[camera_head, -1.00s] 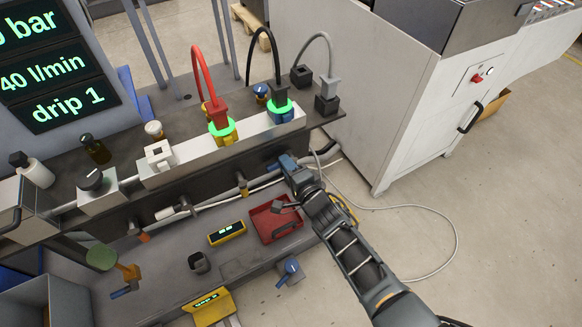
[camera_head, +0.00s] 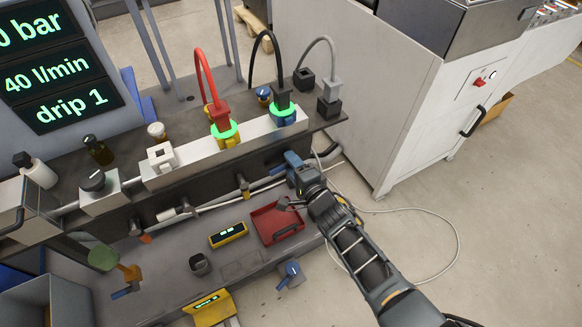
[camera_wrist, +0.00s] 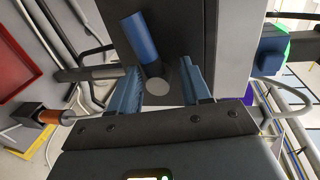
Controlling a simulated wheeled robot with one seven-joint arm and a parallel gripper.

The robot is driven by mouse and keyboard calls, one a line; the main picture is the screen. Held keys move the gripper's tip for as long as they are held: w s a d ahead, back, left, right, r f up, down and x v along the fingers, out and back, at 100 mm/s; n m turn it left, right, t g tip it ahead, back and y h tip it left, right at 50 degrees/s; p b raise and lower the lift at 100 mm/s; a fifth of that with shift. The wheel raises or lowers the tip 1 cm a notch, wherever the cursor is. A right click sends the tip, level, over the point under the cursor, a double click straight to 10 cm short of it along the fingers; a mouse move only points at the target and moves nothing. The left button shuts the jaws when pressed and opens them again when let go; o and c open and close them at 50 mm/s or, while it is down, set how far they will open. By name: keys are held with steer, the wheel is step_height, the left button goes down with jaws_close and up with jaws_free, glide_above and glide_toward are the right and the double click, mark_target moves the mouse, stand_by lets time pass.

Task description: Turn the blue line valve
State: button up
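In the wrist view a blue lever handle (camera_wrist: 140,38) with a round grey hub stands out from a dark block, ahead of and between my fingers. My gripper (camera_wrist: 162,88) has its two blue fingers apart, with a gap between them and no visible grip on the handle. In the head view my gripper (camera_head: 291,160) is at the right end of the bench's front face, by the pipe. There the arm hides much of the valve, and I cannot tell finger from handle. Another blue handle (camera_head: 291,268) sits on a grey box lower down.
A yellow valve (camera_head: 243,185) and an orange one (camera_head: 144,238) are on the pipe to the left. A red tray (camera_head: 256,216) and a yellow meter (camera_head: 228,235) lie on the lower shelf. A white cabinet (camera_head: 400,110) stands to the right.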

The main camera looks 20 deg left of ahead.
steer(key=shift+s+a+f, duration=0.1)
steer(key=shift+s, duration=0.1)
steer(key=p+v, duration=0.5)
steer(key=v, duration=0.2)
steer(key=shift+s+d, duration=0.15)
steer(key=shift+d, duration=0.15)
